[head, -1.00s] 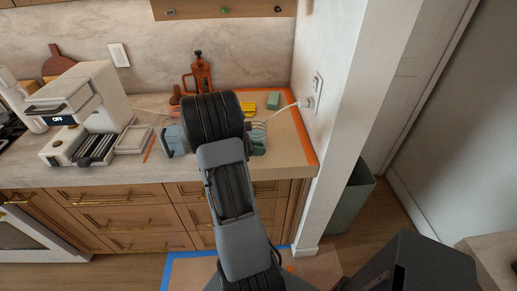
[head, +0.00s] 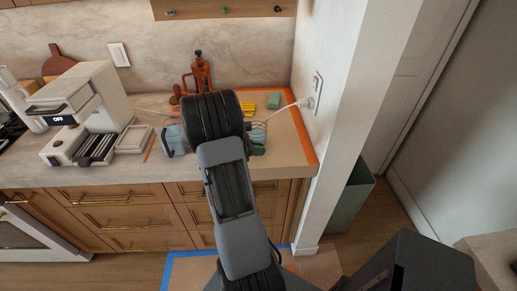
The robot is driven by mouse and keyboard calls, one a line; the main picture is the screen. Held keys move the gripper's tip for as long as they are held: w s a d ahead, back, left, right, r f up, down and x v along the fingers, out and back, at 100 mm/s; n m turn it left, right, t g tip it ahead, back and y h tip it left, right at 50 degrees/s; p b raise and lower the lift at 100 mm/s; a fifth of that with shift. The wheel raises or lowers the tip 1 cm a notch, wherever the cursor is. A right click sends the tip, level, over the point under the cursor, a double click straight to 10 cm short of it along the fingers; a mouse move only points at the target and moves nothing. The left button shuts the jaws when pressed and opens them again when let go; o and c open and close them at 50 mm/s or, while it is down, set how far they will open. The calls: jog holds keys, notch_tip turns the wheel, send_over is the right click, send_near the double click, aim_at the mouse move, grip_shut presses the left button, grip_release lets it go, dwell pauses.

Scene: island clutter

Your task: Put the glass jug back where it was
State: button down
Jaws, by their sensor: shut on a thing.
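A pale blue-grey, see-through shape with a handle (head: 175,140) shows just left of my dark wrist, over the counter's front part. It looks like part of the glass jug; the rest is hidden behind my arm. My gripper's fingers are hidden behind my wrist and forearm, so I cannot see what they touch. I cannot tell whether the jug rests on the counter or is held above it.
Right of my wrist are a greenish item (head: 258,139), yellow pieces (head: 248,107), a green block (head: 274,101) and a plug (head: 306,103) with a cord. A coffee machine (head: 88,105) is left. The counter's right end is clear.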

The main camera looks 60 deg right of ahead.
jog(key=shift+f+b, duration=0.5)
jog(key=shift+f, duration=0.2)
dwell(0.8)
jog(key=c, duration=1.1)
grip_release()
jog(key=shift+o, duration=0.2)
jog(key=b+v, duration=0.1)
jog(key=v, duration=1.2)
jog(key=shift+w+a, duration=0.3)
